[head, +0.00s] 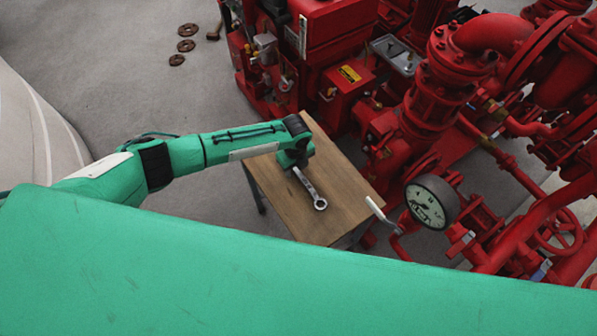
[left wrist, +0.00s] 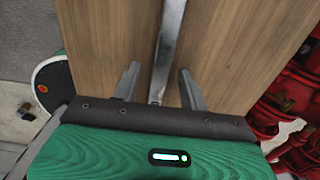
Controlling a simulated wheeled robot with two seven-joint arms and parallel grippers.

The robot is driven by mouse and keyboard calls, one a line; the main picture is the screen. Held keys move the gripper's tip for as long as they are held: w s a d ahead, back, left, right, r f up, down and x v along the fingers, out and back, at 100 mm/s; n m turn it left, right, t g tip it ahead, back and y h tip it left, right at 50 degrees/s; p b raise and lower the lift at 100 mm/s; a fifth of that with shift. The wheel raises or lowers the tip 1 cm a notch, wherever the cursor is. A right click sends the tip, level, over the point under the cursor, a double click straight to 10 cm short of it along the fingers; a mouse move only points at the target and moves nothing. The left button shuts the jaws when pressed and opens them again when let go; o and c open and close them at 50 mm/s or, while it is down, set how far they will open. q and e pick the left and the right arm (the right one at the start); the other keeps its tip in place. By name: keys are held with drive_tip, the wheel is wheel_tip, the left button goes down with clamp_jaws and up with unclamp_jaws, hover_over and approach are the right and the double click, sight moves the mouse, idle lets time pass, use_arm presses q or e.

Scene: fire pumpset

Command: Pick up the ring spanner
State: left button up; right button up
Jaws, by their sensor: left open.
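The ring spanner (head: 309,187) is a grey metal tool lying on the wooden top of a small table (head: 345,190). Its ring end points to the lower right in the head view, and its other end is hidden under my left gripper (head: 294,163). In the left wrist view, the spanner's shank (left wrist: 168,40) runs from the top edge down between the two fingers of my left gripper (left wrist: 159,72). The fingers are open, one on each side of the shank, with wood showing between. I cannot tell their height above the table. My right gripper is not in view.
Red pump machinery (head: 430,110) crowds the table's right and far sides, with a pressure gauge (head: 431,202) and a grey-handled lever (head: 378,213) near its right corner. Several rusty discs (head: 186,45) lie on the grey floor. The floor left of the table is clear.

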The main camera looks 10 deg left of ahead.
use_arm(q)
drive_tip(key=shift+f, duration=0.25)
clamp_jaws()
drive_tip(key=shift+r, duration=0.1)
